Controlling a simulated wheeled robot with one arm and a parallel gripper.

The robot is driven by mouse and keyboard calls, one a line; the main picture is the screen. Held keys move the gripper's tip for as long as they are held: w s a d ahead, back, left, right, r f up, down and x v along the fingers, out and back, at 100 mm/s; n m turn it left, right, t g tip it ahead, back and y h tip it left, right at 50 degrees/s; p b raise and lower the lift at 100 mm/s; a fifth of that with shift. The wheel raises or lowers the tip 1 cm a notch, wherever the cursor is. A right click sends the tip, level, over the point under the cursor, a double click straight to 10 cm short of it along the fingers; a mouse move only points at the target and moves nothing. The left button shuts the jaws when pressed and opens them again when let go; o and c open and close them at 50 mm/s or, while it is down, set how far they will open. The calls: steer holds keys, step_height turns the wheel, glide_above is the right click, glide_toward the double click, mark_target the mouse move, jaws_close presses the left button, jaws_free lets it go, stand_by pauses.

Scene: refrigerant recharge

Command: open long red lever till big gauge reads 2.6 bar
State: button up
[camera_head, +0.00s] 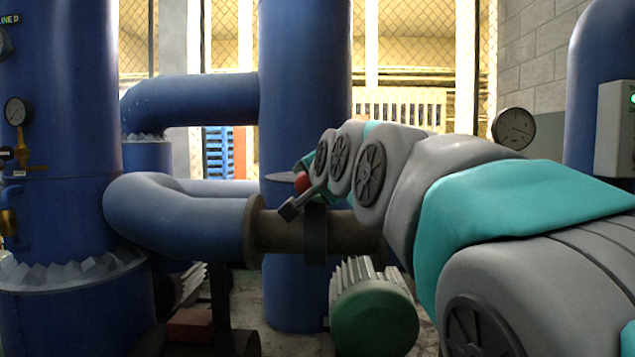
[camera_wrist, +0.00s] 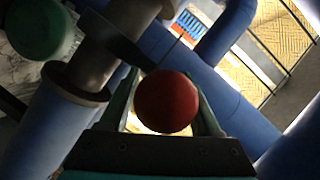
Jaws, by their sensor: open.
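A red ball knob (camera_wrist: 166,102) fills the space between the two fingers of my gripper (camera_wrist: 165,78) in the wrist view. The fingers stand on either side of it, and the jaws are open; I cannot tell whether they touch it. The knob (camera_head: 302,182) also shows in the head view, beside the brown pipe, partly hidden by my gripper (camera_head: 303,167). The lever's shaft is mostly hidden. The big round gauge (camera_head: 514,128) stands behind my arm at the right; its dial is too small to read.
A brown flanged pipe (camera_head: 340,231) runs just below my gripper and joins a blue pipe bend (camera_head: 175,215). A green motor (camera_head: 374,315) sits lower down. A small gauge (camera_head: 16,111) is on the left blue tank (camera_head: 70,120). A grey control box (camera_head: 615,130) is at the right.

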steer(key=shift+w, duration=0.1)
jaws_close()
stand_by(0.5)
stand_by(0.9)
